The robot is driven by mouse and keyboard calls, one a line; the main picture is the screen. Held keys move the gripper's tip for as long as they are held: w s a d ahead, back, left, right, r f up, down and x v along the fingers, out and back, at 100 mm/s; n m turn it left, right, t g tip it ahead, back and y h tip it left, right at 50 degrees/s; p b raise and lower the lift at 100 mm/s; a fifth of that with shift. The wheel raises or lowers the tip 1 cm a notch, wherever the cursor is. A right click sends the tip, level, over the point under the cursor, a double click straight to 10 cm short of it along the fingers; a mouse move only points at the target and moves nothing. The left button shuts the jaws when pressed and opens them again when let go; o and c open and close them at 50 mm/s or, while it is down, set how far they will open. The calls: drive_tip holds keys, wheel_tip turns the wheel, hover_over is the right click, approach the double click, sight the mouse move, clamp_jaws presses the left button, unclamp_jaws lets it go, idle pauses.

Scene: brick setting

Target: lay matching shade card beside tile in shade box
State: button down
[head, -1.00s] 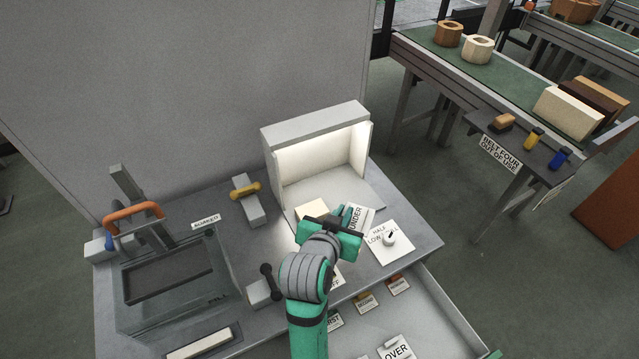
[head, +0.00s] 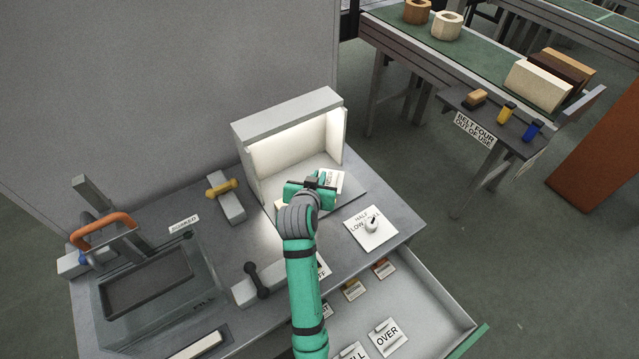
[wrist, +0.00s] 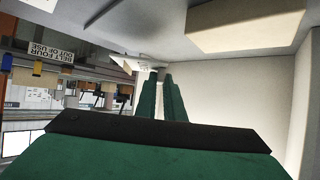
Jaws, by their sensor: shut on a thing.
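The lit shade box (head: 290,115) stands open-fronted on the grey bench. The cream tile (head: 279,206) lies on its floor, mostly hidden by my arm in the head view. In the wrist view the tile (wrist: 245,28) shows clearly as a pale block at the upper right. My gripper (head: 321,184) is inside the box opening, to the right of the tile. It is shut on a white lettered card (head: 334,181), whose print is too small to read now. In the wrist view my gripper's (wrist: 160,76) green fingers are close together, and the card's grip is hard to make out.
The open drawer (head: 435,300) in front holds several cards, one marked OVER (head: 388,337). A yellow-handled lever (head: 222,188) stands left of the box, a black-handled one (head: 256,280) left of my arm.

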drive_tip(key=shift+w+d+f, duration=0.25)
drive_tip(key=shift+w+f, duration=0.6)
drive_tip(key=shift+f, duration=1.55)
drive_tip(key=shift+f, duration=0.15)
drive_tip(key=c, duration=1.9)
unclamp_jaws()
drive_tip(key=shift+o, duration=0.2)
drive_tip(key=shift+s+r, duration=0.1)
drive_tip(key=shift+r, duration=0.15)
drive_tip(key=v, duration=1.1)
drive_tip(key=shift+s+r, duration=0.1)
drive_tip(key=shift+s, duration=0.3)
